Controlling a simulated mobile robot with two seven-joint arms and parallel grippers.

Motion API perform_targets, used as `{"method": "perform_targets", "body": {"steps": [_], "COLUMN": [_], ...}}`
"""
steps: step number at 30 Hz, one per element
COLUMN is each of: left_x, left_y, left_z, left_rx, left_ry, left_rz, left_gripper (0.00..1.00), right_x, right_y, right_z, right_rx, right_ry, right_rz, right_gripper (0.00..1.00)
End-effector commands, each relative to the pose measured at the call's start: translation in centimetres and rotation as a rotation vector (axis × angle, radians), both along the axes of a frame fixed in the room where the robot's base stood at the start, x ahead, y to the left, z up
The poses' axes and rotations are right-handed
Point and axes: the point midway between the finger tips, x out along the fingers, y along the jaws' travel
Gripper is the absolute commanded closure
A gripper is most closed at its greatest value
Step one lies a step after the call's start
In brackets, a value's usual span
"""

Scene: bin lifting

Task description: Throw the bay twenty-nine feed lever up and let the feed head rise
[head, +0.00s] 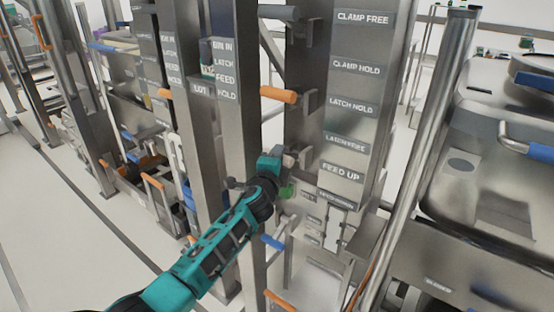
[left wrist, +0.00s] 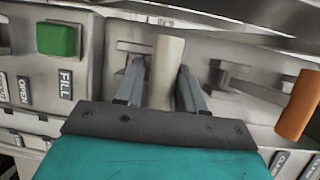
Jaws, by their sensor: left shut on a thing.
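My left gripper (head: 288,160) reaches up from the bottom left to the front of a grey metal post. In the left wrist view its two fingers (left wrist: 160,85) are shut on a cream lever handle (left wrist: 168,62), one finger on each side. The handle stands out from a slotted plate on a grey panel. In the head view the gripper largely hides this handle. The "FEED UP" label (head: 342,172) is on the panel to the right of the gripper. My right gripper is not in view.
A green button (left wrist: 58,39) and an orange lever (left wrist: 298,105) flank the held handle. In the head view an orange handle (head: 278,95) is above the gripper and a blue one (head: 273,242) below. A steel pole (head: 425,130) and grey bin (head: 490,150) stand right.

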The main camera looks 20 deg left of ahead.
Motion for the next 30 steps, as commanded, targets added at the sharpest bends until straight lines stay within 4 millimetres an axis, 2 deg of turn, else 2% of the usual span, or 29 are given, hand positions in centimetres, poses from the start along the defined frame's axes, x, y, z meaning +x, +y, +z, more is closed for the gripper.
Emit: {"method": "perform_targets", "body": {"steps": [1, 2, 7, 22, 26, 30], "left_x": [0.4, 0.4, 0.4, -0.2, -1.6, -4.0], "left_y": [-0.2, -0.2, -0.3, -0.3, -0.2, -0.3], "left_z": [1.5, 1.5, 1.5, 1.2, 1.2, 1.1], "left_rx": [-0.006, -0.006, -0.005, -0.004, -0.002, -0.003], "left_ry": [-0.028, -0.028, -0.027, -0.020, -0.018, -0.015], "left_rz": [-0.008, -0.008, -0.008, -0.007, -0.005, -0.005], "left_gripper": [1.00, 0.58, 0.42, 0.42, 0.42, 0.42], "right_x": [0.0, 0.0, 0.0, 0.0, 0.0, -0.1], "right_y": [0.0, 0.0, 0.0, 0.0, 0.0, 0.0], "right_z": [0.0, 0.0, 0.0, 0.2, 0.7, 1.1], "right_rx": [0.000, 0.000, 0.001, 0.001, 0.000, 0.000], "right_ry": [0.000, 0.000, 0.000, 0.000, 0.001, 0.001], "right_rz": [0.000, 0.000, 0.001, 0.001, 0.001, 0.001], "right_gripper": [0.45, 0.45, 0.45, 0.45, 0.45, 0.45]}}
